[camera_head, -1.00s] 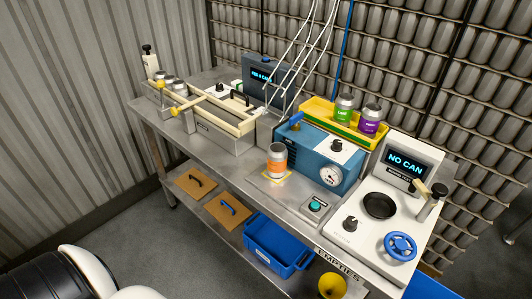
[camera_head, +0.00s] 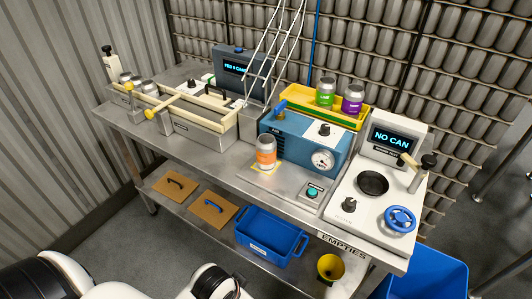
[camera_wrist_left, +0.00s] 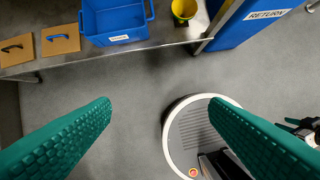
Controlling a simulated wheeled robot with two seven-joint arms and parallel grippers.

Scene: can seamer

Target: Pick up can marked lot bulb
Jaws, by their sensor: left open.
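A can with an orange label (camera_head: 266,152) stands upright on a yellow-edged pad in front of the blue gauge machine. A can with a green label (camera_head: 326,93) and a can with a purple label (camera_head: 353,99) stand upright in the yellow tray (camera_head: 298,98) on top of that machine. Several plain silver cans (camera_head: 149,87) sit in the feeder at the far left. The lot marks are too small to read. My left gripper (camera_wrist_left: 162,105) is open and empty, above the floor in front of the bench.
A white machine (camera_head: 345,209) showing "NO CAN" stands at the bench's right end. A blue bin (camera_head: 270,235), brown boards (camera_head: 213,210) and a yellow bucket (camera_head: 330,267) are on the lower shelf. A blue return bin (camera_wrist_left: 245,32) stands at right.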

